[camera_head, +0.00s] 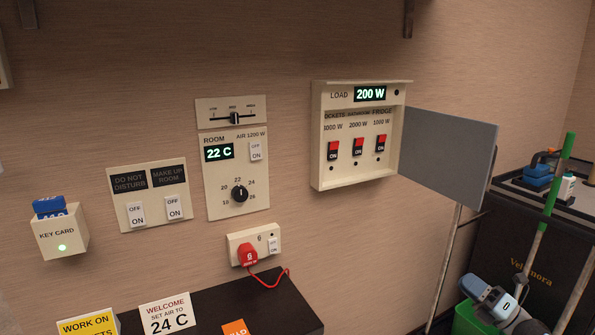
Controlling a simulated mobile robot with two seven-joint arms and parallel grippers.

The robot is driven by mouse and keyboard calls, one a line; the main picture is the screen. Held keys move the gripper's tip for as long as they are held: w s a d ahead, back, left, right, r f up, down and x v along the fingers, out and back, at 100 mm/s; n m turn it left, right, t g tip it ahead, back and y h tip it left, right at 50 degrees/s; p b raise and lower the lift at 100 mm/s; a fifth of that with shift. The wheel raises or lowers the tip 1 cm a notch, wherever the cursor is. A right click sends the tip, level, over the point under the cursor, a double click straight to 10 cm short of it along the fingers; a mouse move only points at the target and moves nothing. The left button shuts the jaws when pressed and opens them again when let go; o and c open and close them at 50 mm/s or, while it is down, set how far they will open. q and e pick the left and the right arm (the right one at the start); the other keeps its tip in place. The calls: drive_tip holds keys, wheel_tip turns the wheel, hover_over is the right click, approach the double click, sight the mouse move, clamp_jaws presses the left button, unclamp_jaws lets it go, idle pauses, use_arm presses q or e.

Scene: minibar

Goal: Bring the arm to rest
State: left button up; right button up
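My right gripper and wrist (493,299), grey-blue and white, show at the lower right, in front of a green bucket (466,320). The fingers are too small and unclear to tell whether they are open or shut, and I see nothing held. My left arm and gripper are not in view. The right arm is apart from the wall panels.
The load box (319,150) reads 200 W; its grey door (445,155) stands open to the right. A room panel (215,180) reads 22 C. A red plug (247,254) sits in the socket above a dark cabinet (215,300). A dark cart (530,245) stands right.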

drive_tip(key=s+a+f+m+g+h, duration=0.1)
drive_tip(key=s+a+f+m+h, duration=0.3)
drive_tip(key=s+f+m, duration=0.45)
drive_tip(key=s+a+f+m+h, duration=0.3)
drive_tip(key=s+f+m+h, duration=0.3)
drive_tip(key=s+f+m, duration=0.3)
drive_tip(key=s+a+f+m+g+h, duration=0.1)
drive_tip(key=s+a+f+m+g, duration=0.15)
drive_tip(key=s, duration=0.35)
drive_tip(key=s+a+f+m+g+h, duration=0.1)
drive_tip(key=s+m, duration=0.3)
drive_tip(key=s, duration=0.1)
drive_tip(key=s+a+f+m+g, duration=0.2)
drive_tip(key=s+m, duration=0.1)
drive_tip(key=s, duration=0.3)
drive_tip(key=w+a+r+m+t, duration=0.15)
drive_tip(key=a+m, duration=0.25)
drive_tip(key=a, duration=0.7)
use_arm(q)
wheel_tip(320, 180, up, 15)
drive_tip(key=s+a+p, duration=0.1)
drive_tip(key=p, duration=1.9)
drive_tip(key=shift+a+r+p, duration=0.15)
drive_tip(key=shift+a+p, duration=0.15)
drive_tip(key=shift+p, duration=0.05)
use_arm(e)
wheel_tip(320, 180, up, 16)
drive_tip(key=s+d, duration=0.1)
drive_tip(key=shift+d, duration=0.4)
